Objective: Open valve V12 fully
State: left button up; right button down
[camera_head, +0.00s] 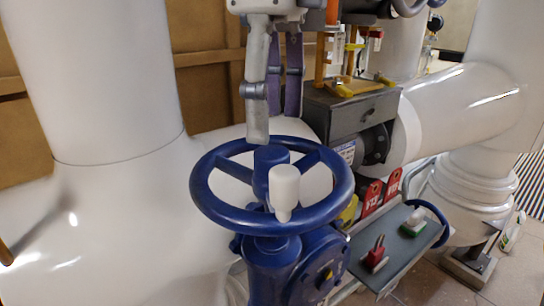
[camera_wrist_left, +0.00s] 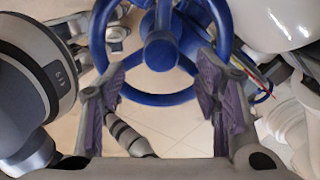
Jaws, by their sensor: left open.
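A blue handwheel (camera_head: 207,203) with spokes and a central hub sits on a blue valve body (camera_head: 272,270) in the head view. A white knob (camera_head: 284,186) shows at the near side of the wheel. I cannot read a V12 label on this valve. My left gripper (camera_head: 275,125) points down from above, with its fingertips over the far part of the wheel near the hub. In the left wrist view, its purple-padded fingers are apart and empty (camera_wrist_left: 163,103), and the wheel (camera_wrist_left: 160,99) shows beyond them. My right gripper is not in view.
Large white pipes (camera_head: 95,80) stand left and right. A grey box (camera_head: 350,112) with yellow-handled fittings is behind the wheel. Red tags (camera_head: 370,197) hang at right, one seemingly reading V13.

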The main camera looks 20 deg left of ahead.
aim_at(272, 151)
pick_arm(q)
jog(key=m, duration=0.5)
jog(key=shift+f, duration=3.5)
jog(key=c, duration=1)
